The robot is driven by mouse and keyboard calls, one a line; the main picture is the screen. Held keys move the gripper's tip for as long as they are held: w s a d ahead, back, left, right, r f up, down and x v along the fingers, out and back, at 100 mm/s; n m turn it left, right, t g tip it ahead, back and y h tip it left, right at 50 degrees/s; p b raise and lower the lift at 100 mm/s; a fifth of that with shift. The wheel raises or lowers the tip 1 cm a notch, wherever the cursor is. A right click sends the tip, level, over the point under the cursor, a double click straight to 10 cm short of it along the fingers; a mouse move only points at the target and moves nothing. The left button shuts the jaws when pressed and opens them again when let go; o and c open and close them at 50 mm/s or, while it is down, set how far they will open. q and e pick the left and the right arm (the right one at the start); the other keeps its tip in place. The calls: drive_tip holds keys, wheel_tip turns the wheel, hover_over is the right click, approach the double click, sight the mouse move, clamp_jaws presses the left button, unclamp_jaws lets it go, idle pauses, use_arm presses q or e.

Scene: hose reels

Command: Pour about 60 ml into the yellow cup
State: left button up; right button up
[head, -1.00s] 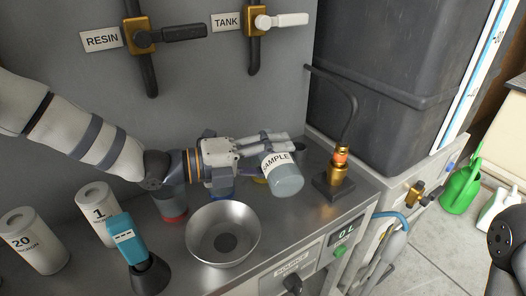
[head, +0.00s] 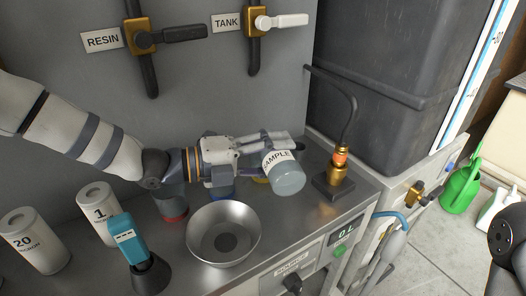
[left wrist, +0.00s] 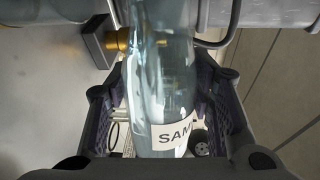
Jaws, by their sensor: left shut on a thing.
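My left gripper (head: 262,147) is shut on a clear blue-grey bottle (head: 287,183) with a white SAMPLE label. The bottle is tilted well off upright in the head view, its wide end toward the camera. It also shows between the fingers in the left wrist view (left wrist: 160,85). Only a small yellow edge, seemingly of the yellow cup (head: 262,180), shows under the gripper beside the bottle. The rest of it is hidden, so I cannot tell whether liquid is in it. My right gripper is out of view.
A metal bowl (head: 223,246) stands in front of the gripper. Red-based (head: 174,217) and blue-based (head: 222,196) vessels stand behind it. A brass-topped fitting (head: 340,172) with a hose is right of the bottle. A teal device (head: 127,238) and white canisters (head: 98,210) stand left.

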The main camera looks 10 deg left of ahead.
use_arm(q)
drive_tip(key=shift+r, duration=0.2)
drive_tip(key=shift+f, duration=0.15)
drive_tip(key=shift+s+f+m, duration=0.2)
drive_tip(key=shift+f+m, duration=0.35)
drive_tip(key=shift+m, duration=0.05)
drive_tip(key=shift+s+d+r+m, duration=0.25)
drive_tip(key=shift+s+r+m, duration=0.05)
drive_tip(key=shift+r+m, duration=0.35)
drive_tip(key=shift+w+f+m+t, duration=0.1)
drive_tip(key=shift+f+m+t, duration=0.2)
drive_tip(key=shift+f+m, duration=0.5)
drive_tip(key=shift+r, duration=0.1)
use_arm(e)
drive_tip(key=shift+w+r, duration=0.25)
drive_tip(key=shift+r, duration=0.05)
use_arm(q)
drive_tip(key=shift+r, duration=0.1)
